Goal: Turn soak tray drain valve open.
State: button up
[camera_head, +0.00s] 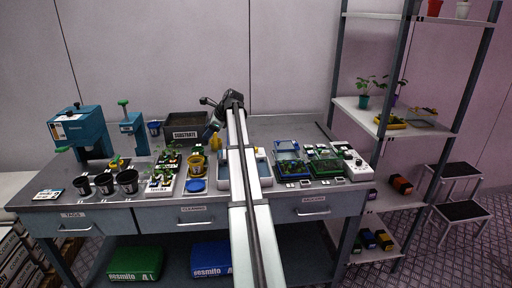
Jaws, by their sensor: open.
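A white tray with blue in it (265,172), probably the soak tray, sits on the bench near the middle, and my arm hides much of it. I cannot make out its drain valve or the valve's position. My arm reaches over the bench from the front and bends at a dark joint behind the tray. My gripper (213,128) hangs down left of that joint, beside the dark substrate bin. It is small and dark here, and I see nothing held in it. It is apart from the tray.
The substrate bin (184,137) and a yellow bottle (215,142) stand close to my gripper. Planted trays and a white device (350,160) stand right. The back right bench is clear.

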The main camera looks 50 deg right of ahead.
aim_at(256, 148)
jog(key=s+d+r+m+g+h, duration=0.25)
jog(key=s+d+m, duration=0.55)
jog(key=s+d, duration=0.9)
jog(key=shift+g+y, duration=0.45)
jog(key=x, duration=0.4)
jog(key=a+x, duration=0.1)
jog(key=x, duration=0.3)
jog(key=s+x, duration=0.1)
jog(key=x, duration=0.4)
jog(key=shift+a+f, duration=0.1)
jog(key=shift+a, duration=0.1)
jog(key=shift+c, duration=0.2)
grip_shut()
